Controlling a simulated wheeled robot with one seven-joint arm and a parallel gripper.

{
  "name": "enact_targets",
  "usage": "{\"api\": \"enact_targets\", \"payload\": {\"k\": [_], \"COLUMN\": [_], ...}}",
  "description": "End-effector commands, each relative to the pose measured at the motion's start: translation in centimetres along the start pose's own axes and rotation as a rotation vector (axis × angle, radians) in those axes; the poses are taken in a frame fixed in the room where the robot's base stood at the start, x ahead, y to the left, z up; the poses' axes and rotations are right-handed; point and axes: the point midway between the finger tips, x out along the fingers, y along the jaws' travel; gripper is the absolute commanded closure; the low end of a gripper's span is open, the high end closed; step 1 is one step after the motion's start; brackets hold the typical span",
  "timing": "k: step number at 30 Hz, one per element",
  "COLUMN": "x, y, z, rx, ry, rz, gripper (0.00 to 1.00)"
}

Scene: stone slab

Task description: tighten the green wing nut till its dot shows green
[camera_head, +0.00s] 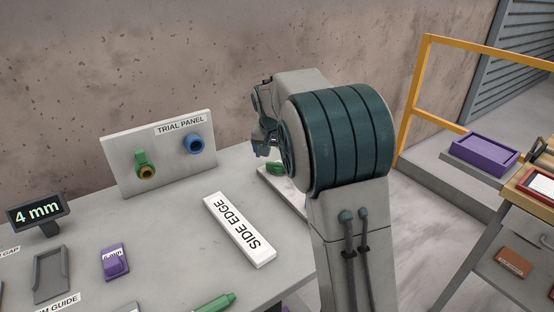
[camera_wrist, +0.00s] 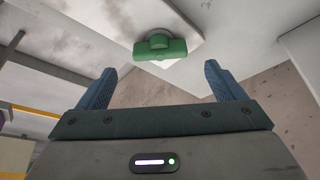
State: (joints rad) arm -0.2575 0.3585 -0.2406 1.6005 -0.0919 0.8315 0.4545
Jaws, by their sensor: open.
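A green wing nut (camera_wrist: 160,47) sits on a pale plate in the wrist view, beyond my fingertips and roughly centred between them. My gripper (camera_wrist: 160,70) is open, with its blue fingers apart and nothing between them. In the head view my gripper (camera_head: 263,146) is partly hidden by my arm, close to a green part (camera_head: 275,168) on a white plate (camera_head: 295,197) at the table's right side. Another green winged part (camera_head: 143,160) with a yellow-orange ring is on the upright trial panel (camera_head: 120,150). I can make out no dot on the nut in the wrist view.
A blue round fitting (camera_head: 195,143) is on the panel. A white SIDE EDGE block (camera_head: 238,229), a purple block (camera_head: 115,261), a grey guide (camera_head: 50,275) and a "4 mm" display (camera_head: 38,212) are on the table. A yellow rail (camera_head: 412,95) stands at right.

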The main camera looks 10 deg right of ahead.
Motion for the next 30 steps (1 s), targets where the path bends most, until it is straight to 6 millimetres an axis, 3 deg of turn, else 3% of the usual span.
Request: {"api": "enact_targets", "payload": {"k": [6,12,26,30], "x": [-5.3,-8.1,-9.1,-10.0], "y": [-0.1,-0.1,0.0,0.9], "z": [-0.1,0.0,0.1,1.0], "rx": [0.0,-0.001,0.0,-0.009], "ry": [0.003,0.001,-0.001,-0.011], "rz": [-0.003,-0.001,-0.001,-0.01], "gripper": [0.11,0.11,0.11,0.11]}}
